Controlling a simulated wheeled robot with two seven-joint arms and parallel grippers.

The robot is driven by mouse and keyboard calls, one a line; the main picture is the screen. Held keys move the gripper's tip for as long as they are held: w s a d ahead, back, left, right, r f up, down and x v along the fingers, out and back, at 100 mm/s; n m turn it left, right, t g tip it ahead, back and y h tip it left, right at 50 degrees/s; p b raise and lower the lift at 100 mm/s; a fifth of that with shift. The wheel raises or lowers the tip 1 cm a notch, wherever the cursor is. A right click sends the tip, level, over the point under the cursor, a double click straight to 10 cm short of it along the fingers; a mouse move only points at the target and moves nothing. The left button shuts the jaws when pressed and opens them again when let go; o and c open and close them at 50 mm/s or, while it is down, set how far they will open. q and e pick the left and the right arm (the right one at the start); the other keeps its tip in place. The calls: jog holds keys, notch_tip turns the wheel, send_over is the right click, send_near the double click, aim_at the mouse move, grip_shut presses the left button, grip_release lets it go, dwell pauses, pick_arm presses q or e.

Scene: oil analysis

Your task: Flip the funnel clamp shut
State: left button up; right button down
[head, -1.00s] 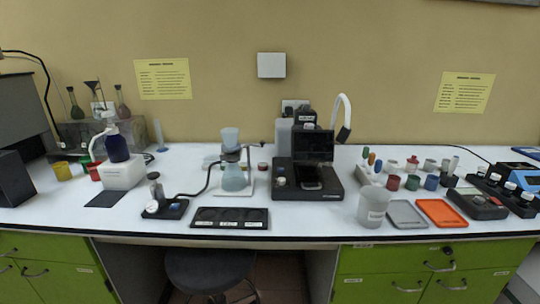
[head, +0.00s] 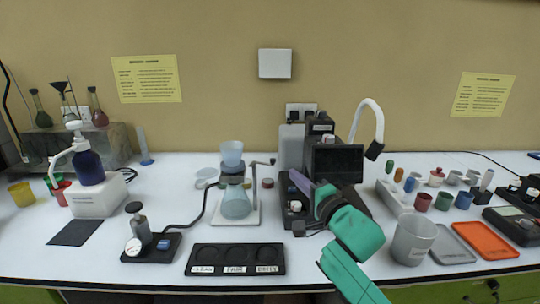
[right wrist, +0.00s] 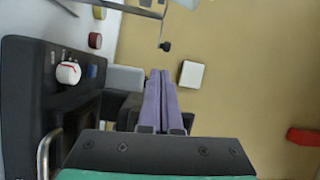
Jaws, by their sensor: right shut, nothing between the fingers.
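The filter funnel (head: 232,153) stands upright on the conical flask (head: 236,203) on a white-based stand. A dark clamp band (head: 232,180) sits between them, and a thin lever with a dark knob (head: 270,161) sticks out to its right. What looks like this lever (right wrist: 164,44) shows at the top of the right wrist view, beyond the fingertips. My right gripper (head: 293,175) is right of the clamp and apart from it. Its purple fingers (right wrist: 160,73) are together with nothing between them. The clamp's catch is too small to make out. My left gripper is out of view.
A black instrument with a screen (head: 336,164) stands behind my right gripper. A black three-well tray (head: 236,258) lies in front of the flask stand. A beaker (head: 413,241) and an orange tray (head: 481,240) are at the right. A pump bottle (head: 87,168) stands at the left.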

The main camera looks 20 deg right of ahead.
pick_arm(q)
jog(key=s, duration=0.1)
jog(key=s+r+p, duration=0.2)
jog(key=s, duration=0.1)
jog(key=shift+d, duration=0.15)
pick_arm(e)
jog(key=w+a+r, duration=0.1)
jog(key=w, duration=0.6)
jog(key=shift+w+r, duration=0.15)
jog(key=shift+w, duration=0.15)
